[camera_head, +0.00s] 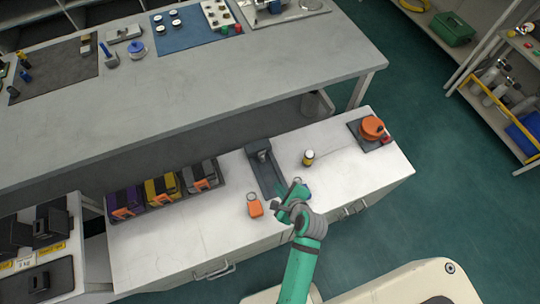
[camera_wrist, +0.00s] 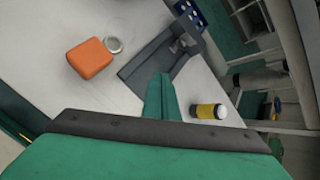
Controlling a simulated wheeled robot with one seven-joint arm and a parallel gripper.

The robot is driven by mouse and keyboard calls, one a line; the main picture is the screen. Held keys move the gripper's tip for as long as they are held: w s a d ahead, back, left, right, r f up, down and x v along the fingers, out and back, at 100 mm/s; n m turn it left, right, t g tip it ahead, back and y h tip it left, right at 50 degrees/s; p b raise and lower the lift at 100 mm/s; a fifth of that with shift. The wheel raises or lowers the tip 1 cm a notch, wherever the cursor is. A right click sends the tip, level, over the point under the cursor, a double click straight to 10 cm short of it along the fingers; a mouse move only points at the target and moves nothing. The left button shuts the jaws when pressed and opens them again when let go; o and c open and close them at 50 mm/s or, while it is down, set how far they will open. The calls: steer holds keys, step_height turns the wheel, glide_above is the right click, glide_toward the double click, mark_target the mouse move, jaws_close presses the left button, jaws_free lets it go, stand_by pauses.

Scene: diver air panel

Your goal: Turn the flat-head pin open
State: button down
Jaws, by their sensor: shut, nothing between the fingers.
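A dark grey fixture (camera_head: 268,177) with a long flat base and a raised block at its far end stands on the white bench. It also shows in the wrist view (camera_wrist: 142,68), with a small metallic part (camera_wrist: 181,46) by its upright. I cannot make out for certain which part is the flat-head pin. My gripper (camera_head: 291,194) is above the bench by the near end of the fixture. In the wrist view its green fingers (camera_wrist: 161,92) are together and empty, overlapping the fixture's base. Whether they touch it cannot be told.
An orange block (camera_head: 255,208) with a ring lies left of the fixture. An orange round item (camera_head: 371,127) sits on a dark mat at the far right.

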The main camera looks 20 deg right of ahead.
steer(key=w+d+r+m+y, duration=0.2)
steer(key=w+d+r+m, duration=0.2)
steer(key=d+m, duration=0.1)
glide_toward(264, 153)
steer(key=f, duration=0.4)
steer(key=shift+w+d, duration=0.15)
steer(key=shift+d, duration=0.05)
steer(key=shift+w+a, duration=0.15)
steer(key=shift+w, duration=0.4)
steer(key=shift+w+a, duration=0.15)
steer(key=shift+w, duration=0.35)
steer(key=shift+w+a, duration=0.35)
steer(key=shift+w, duration=0.45)
